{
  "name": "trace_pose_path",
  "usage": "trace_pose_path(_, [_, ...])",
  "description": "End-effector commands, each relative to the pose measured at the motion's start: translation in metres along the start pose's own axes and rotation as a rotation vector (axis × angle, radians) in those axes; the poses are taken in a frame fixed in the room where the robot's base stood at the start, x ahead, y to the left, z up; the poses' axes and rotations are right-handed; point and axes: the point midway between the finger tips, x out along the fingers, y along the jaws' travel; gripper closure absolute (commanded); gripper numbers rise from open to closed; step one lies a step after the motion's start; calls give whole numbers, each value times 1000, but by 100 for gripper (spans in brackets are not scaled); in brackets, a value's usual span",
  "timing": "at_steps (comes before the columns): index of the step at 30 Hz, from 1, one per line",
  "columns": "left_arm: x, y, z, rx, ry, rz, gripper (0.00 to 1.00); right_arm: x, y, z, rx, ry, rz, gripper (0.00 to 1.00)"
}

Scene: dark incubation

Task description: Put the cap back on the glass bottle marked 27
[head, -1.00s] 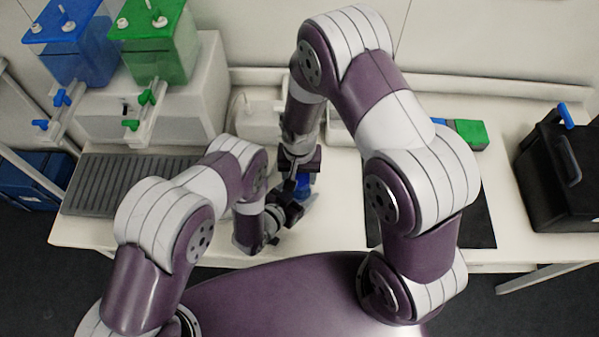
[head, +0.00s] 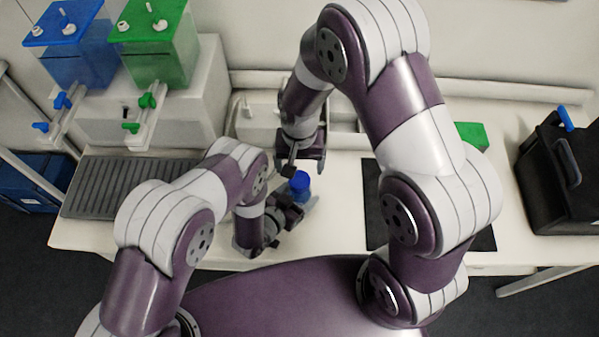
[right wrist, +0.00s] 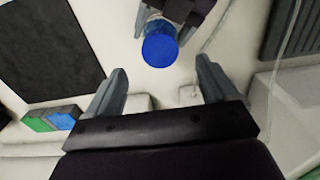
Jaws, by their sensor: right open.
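The blue cap (head: 300,181) sits upright between the fingers of my left gripper (head: 304,204). It shows as a round blue disc in the right wrist view (right wrist: 160,50). The glass bottle is hidden beneath the cap and fingers, and no number 27 can be read. In the right wrist view, the left gripper's grey fingers (right wrist: 164,28) stand on both sides below the cap, closed around what it sits on. My right gripper (head: 305,166) is open and empty above and behind the cap; its spread fingers (right wrist: 160,85) show clear of it.
A dark mat (head: 375,215) lies right of the cap, with a green and blue item (head: 472,134) behind it. A grey ribbed tray (head: 120,185) lies left. Blue and green tanks (head: 160,50) stand back left, and a black box (head: 560,175) far right.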

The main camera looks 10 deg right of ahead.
Motion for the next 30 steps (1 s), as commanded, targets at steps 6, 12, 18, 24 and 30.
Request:
trace_pose_path(6, [0, 0, 0, 0, 1, 0, 100, -40, 0, -1, 0, 2, -1, 14])
trace_pose_path(12, [0, 0, 0, 0, 1, 0, 100, -53, 0, 0, 0, 1, 0, 14])
trace_pose_path(18, [0, 0, 0, 0, 1, 0, 100, -54, 0, 0, 0, 0, 0, 14])
trace_pose_path(24, [0, 0, 0, 0, 1, 0, 0, -53, 0, 0, 0, 0, 0, 14])
trace_pose_path(30, [-3, 0, 0, 0, 0, 0, 0, -52, 0, 0, 0, 0, 0, 14])
